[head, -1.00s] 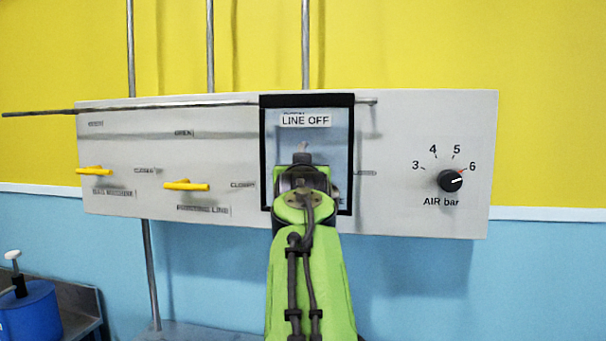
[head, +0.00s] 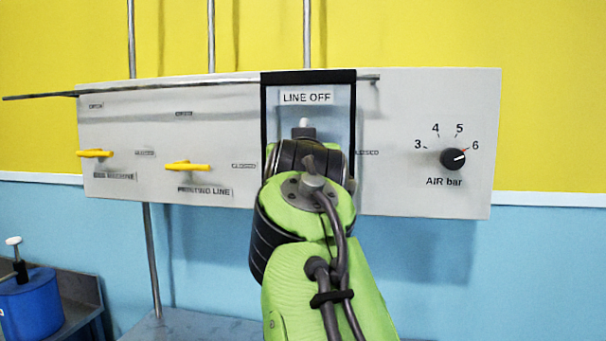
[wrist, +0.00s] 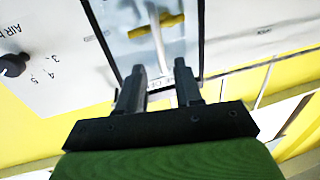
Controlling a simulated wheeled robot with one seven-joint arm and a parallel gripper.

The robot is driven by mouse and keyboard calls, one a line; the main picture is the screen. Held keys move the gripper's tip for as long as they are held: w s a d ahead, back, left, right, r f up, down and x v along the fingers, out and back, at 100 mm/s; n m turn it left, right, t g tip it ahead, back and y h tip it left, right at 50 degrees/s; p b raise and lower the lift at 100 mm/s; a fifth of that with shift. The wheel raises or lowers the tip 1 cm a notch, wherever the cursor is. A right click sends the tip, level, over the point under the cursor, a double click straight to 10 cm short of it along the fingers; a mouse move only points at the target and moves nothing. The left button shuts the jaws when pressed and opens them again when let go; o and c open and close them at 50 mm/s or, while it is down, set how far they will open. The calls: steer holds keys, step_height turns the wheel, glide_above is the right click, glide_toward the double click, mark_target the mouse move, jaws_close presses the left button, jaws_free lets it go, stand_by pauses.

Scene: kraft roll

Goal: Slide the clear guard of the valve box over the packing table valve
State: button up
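The clear guard (head: 308,78) has a black frame and a LINE OFF label and hangs from the rail on the grey valve box (head: 225,107). It stands in front of the rightmost valve position. In the wrist view, a yellow valve handle (wrist: 157,25) shows through the guard (wrist: 201,40). A pale post crosses in front of that handle. My gripper (wrist: 159,80) has its fingers apart at the guard's edge near the label, with a clear gap around the post. In the head view my arm hides the gripper and the lower guard.
Two yellow valve handles, bag machine (head: 95,153) and printing line (head: 187,166), are to the left. An AIR bar dial (head: 453,159) is to the right. The thin rail (head: 190,84) runs along the box top. A blue container (head: 30,308) stands lower left.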

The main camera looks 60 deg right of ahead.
steer(key=v, duration=0.5)
steer(key=shift+a, duration=0.1)
